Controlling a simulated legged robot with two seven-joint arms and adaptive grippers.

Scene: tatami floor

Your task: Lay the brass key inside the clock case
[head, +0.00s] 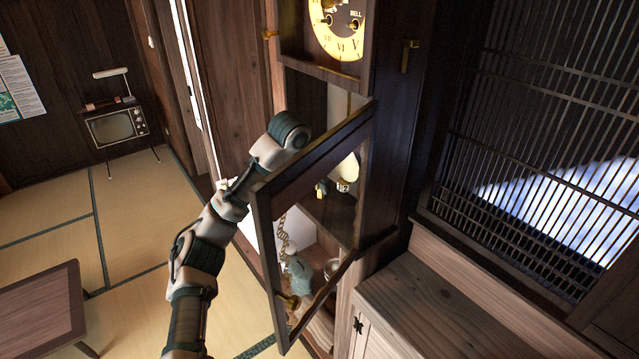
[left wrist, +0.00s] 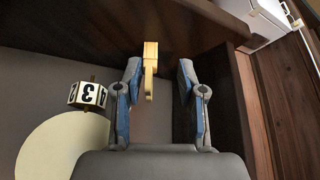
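The tall dark wooden clock case (head: 366,190) stands against the wall, its glazed door (head: 262,235) swung open. A pale round disc shows inside the case (head: 347,168) and in the left wrist view (left wrist: 60,148), beside a numbered block (left wrist: 88,94). The brass key (left wrist: 150,72) lies against dark wood between my left gripper's fingertips (left wrist: 158,80). The fingers are open, with a gap visible on both sides of the key. In the head view my left arm reaches behind the door frame, which hides the gripper. My right gripper is not in view.
The open door stands close beside my left arm. A clock face (head: 338,30) is above the opening. A chain (head: 284,235) and a bluish object (head: 297,275) show through the door. A wooden cabinet top (head: 430,305) is at right; a low table (head: 40,310) stands left.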

